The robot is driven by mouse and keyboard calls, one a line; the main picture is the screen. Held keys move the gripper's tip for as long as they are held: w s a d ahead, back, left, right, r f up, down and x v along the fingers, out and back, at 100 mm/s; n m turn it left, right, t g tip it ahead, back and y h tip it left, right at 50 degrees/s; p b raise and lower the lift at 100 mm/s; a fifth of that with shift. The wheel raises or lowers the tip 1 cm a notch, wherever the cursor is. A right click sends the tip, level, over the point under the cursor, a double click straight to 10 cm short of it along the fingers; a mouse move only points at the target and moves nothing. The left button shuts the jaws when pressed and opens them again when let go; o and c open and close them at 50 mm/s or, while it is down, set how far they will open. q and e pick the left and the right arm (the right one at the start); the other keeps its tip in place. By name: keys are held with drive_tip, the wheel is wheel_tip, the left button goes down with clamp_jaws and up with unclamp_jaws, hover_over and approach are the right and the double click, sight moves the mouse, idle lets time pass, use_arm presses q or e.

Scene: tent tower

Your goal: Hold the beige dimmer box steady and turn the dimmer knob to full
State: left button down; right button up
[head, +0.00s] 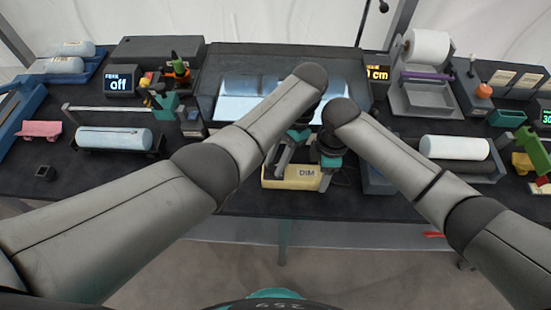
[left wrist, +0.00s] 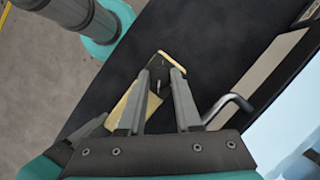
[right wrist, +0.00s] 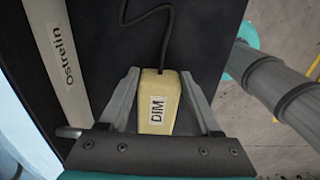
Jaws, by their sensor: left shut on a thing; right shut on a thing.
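The beige dimmer box (head: 291,183), labelled DIM, lies near the front edge of the dark table. My right gripper (head: 328,163) is shut on the box, one finger on each side of it. The box (right wrist: 158,112) shows between these fingers in the right wrist view. My left gripper (head: 283,166) is over the box's left part. In the left wrist view its fingers are close together on the small dark dimmer knob (left wrist: 157,84), with beige box parts (left wrist: 122,106) around it. The knob is mostly hidden by the fingers, so its setting cannot be read.
A dark cord (right wrist: 168,30) leaves the box's end. A panel with pale blue sheets (head: 240,105) lies behind the box. A blue roll (head: 113,139) lies to the left and a white roll (head: 455,148) to the right. The table's front edge is close.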

use_arm(q)
drive_tip(key=shift+m, duration=0.4)
drive_tip(key=c, duration=0.6)
unclamp_jaws()
